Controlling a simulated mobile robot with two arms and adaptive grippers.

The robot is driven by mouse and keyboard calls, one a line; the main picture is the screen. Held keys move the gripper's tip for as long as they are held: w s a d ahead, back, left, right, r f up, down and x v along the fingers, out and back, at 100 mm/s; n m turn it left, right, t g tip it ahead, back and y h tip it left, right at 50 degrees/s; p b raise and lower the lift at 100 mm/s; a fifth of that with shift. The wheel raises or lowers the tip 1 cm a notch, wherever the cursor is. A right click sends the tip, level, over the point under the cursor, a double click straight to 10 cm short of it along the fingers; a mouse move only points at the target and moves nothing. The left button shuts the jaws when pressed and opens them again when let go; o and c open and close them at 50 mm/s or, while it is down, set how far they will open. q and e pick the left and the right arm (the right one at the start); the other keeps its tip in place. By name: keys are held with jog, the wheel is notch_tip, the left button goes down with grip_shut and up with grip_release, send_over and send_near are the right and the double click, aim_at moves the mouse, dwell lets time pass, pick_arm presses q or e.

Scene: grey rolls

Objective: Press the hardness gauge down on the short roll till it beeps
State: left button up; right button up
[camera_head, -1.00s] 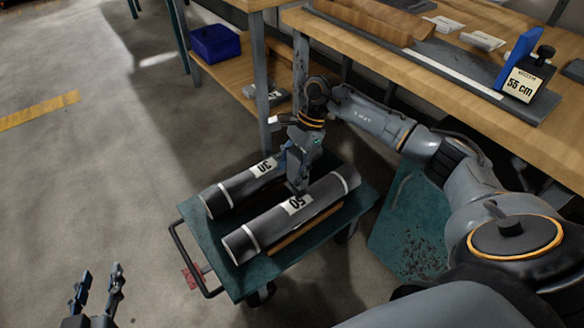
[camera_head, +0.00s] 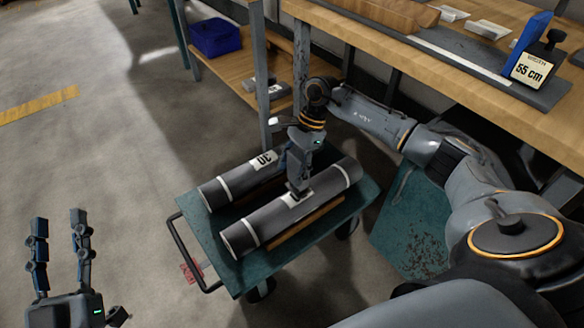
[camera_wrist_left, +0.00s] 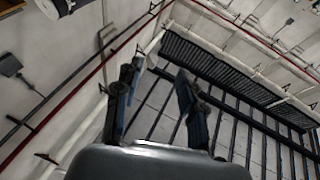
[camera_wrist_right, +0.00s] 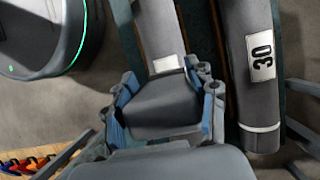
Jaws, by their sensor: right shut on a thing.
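Two dark grey rolls with white bands lie side by side on the cart. The back roll (camera_head: 228,185) bears a "30" label, also readable in the right wrist view (camera_wrist_right: 262,56). The front roll (camera_head: 262,222) looks longer, and its label is mostly covered. My right gripper (camera_head: 297,178) is shut on the dark grey block-shaped hardness gauge (camera_wrist_right: 160,105). The gauge is over the front roll's label, at or just above its surface; I cannot tell whether they touch. My left gripper (camera_head: 58,225) is open and empty, with fingers upright, away from the cart.
The green cart (camera_head: 205,240) has a push handle (camera_head: 185,262) at its left end. A wooden bench (camera_head: 480,85) at the right holds a measuring board with a blue stop (camera_head: 528,42) and a "55 cm" sign. A blue bin (camera_head: 215,38) sits on a shelf behind. Floor at left is clear.

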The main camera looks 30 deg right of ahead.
jog(key=shift+f+b, duration=0.4)
jog(key=shift+f, duration=0.25)
pick_arm(q)
jog(key=shift+s+a+r+t+h, duration=0.1)
jog(key=shift+s+r+t+h, duration=0.05)
jog(key=shift+s+r+t, duration=0.6)
jog(key=shift+s+d+r+t+h, duration=0.15)
jog(key=shift+s+r+t, duration=0.3)
jog(key=shift+r, duration=0.45)
jog(key=shift+s+a+r+t+h, duration=0.2)
jog(key=shift+s+r+t, duration=0.25)
jog(key=shift+r+t, duration=0.35)
pick_arm(e)
jog(key=shift+f, duration=0.2)
